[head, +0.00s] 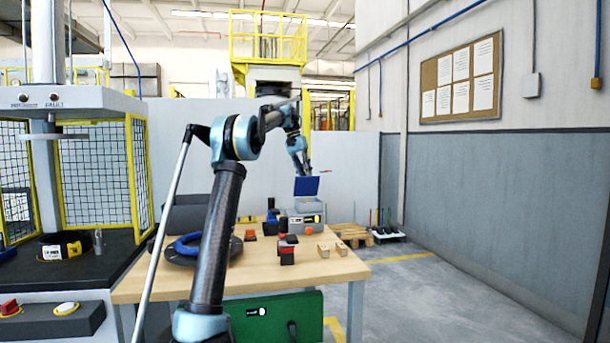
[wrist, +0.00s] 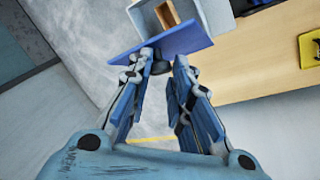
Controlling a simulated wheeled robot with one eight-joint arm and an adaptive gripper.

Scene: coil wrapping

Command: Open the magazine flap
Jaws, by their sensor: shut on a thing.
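The magazine is a grey box (head: 308,204) at the far right corner of the wooden table. Its blue flap (head: 306,187) stands raised above the box in the head view. In the wrist view the blue flap (wrist: 190,41) lies just beyond my fingertips, and the grey box (wrist: 141,18) is open behind it with a light wooden piece (wrist: 168,14) inside. My gripper (wrist: 162,64) is shut on a small dark knob (wrist: 160,68) at the flap's edge. In the head view my gripper (head: 302,172) is small, just above the flap, and its fingers are hard to make out.
A caged machine (head: 95,190) stands at the left.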

